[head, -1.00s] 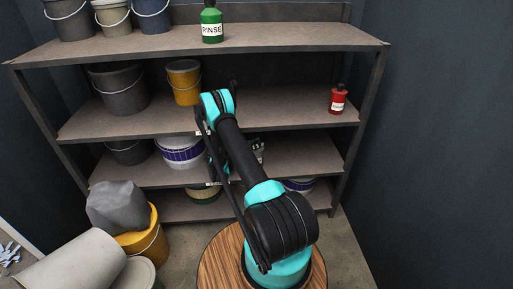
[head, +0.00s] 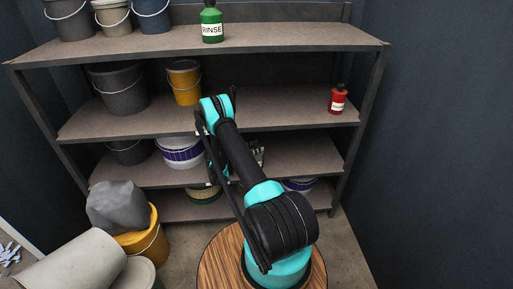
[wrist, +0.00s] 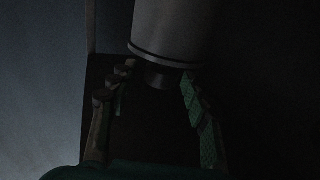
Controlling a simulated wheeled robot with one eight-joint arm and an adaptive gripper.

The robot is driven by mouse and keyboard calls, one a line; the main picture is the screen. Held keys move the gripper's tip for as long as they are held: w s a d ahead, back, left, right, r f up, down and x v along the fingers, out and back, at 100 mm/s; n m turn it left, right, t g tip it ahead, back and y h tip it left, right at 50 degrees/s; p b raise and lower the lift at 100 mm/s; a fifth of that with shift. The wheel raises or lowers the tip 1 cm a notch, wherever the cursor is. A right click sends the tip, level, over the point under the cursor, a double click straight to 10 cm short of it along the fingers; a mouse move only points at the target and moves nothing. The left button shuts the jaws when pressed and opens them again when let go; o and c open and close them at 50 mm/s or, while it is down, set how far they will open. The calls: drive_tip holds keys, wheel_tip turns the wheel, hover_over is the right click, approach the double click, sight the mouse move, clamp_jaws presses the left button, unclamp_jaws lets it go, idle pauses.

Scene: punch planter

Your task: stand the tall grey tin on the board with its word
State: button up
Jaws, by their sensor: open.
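In the wrist view a large grey cylinder, likely the tall grey tin (wrist: 175,28), fills the top middle. A short, narrower dark neck or cap (wrist: 163,78) sticks out of its near end. My gripper (wrist: 158,73) is open, with one finger on each side of this narrow part. The picture is too dark to tell whether the fingers touch it. No word shows on the tin. In the head view my arm covers the middle of the lower shelves, and the tin cannot be made out. I cannot make out the board with its word.
A green bottle marked RINSE (head: 211,25) stands on the top shelf. A red bottle (head: 337,99) stands at the right of the shelf below. A yellow bucket (head: 184,84), a grey bucket (head: 120,90) and a purple-banded tub (head: 181,153) stand left of my arm.

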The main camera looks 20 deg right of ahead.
drive_tip(key=s+a, duration=0.1)
drive_tip(key=a, duration=1)
drive_tip(key=shift+s+a, duration=0.15)
drive_tip(key=shift+a, duration=0.1)
drive_tip(key=shift+r, duration=0.1)
